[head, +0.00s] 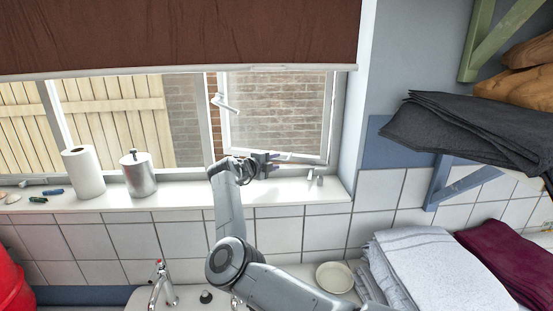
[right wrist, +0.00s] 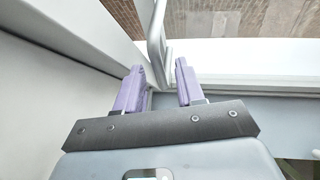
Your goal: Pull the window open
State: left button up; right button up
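The window's right casement (head: 278,112) has a pale frame, and a brick wall shows through its glass. A strip of brick shows between its left edge and the post, so it appears ajar. Its white handle (head: 224,104) sticks out near the left edge. My right gripper (head: 270,161) is at the casement's bottom edge, above the sill and below the handle. In the right wrist view its purple fingers (right wrist: 157,85) are apart with nothing clearly between them. A pale upright bar (right wrist: 157,42) stands just beyond the fingertips; contact cannot be told. My left gripper is out of view.
A paper roll (head: 84,171) and a metal canister (head: 138,175) stand on the white sill (head: 185,197), left of my right arm. A small sill fitting (head: 314,176) is to the right. A brown blind (head: 180,35) hangs above. A tap (head: 160,285) rises below.

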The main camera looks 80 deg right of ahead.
jog(key=shift+x, duration=1)
jog(key=shift+c, duration=0.3)
grip_shut()
